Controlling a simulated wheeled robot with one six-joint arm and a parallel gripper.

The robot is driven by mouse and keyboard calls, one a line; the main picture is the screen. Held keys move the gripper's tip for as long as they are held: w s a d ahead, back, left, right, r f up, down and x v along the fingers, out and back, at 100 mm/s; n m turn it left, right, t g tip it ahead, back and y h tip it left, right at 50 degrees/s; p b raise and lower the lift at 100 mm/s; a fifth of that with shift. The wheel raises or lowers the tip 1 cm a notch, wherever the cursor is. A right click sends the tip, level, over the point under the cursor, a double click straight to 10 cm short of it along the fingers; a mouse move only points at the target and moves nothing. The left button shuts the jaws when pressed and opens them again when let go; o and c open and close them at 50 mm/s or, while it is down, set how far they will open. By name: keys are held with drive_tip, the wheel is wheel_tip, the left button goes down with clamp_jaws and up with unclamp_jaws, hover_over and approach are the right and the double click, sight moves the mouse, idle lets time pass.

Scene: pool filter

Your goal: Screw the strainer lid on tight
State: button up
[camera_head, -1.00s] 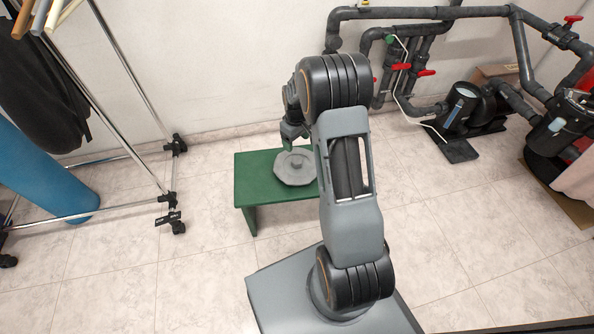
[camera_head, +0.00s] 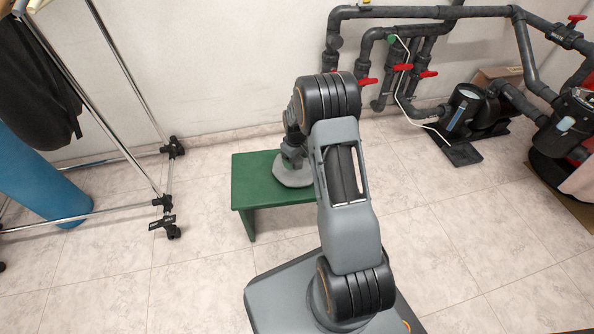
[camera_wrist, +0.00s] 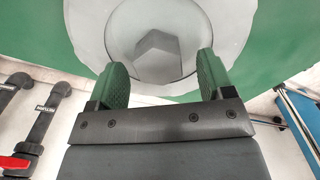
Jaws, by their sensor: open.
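The grey strainer lid (camera_head: 293,179) lies on a green bench (camera_head: 251,182), with my gripper (camera_head: 293,158) above it and partly hiding it. In the wrist view the lid (camera_wrist: 113,37) is a grey disc with a raised angular knob (camera_wrist: 158,50) at its middle. My gripper (camera_wrist: 164,72) is open there, its two green pads apart on the near side of the knob, holding nothing. The pump (camera_head: 468,108) stands on the floor at right, with a pale round top; I cannot tell whether its opening is bare.
Grey pipes (camera_head: 430,12) with red valve handles run along the back wall. A chrome clothes rack (camera_head: 167,180) and a blue roll (camera_head: 45,185) stand at left. The tiled floor between bench and pump is clear.

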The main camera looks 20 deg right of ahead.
drive_tip(key=shift+f, duration=0.15)
drive_tip(key=c, duration=1.1)
drive_tip(key=shift+c, duration=0.3)
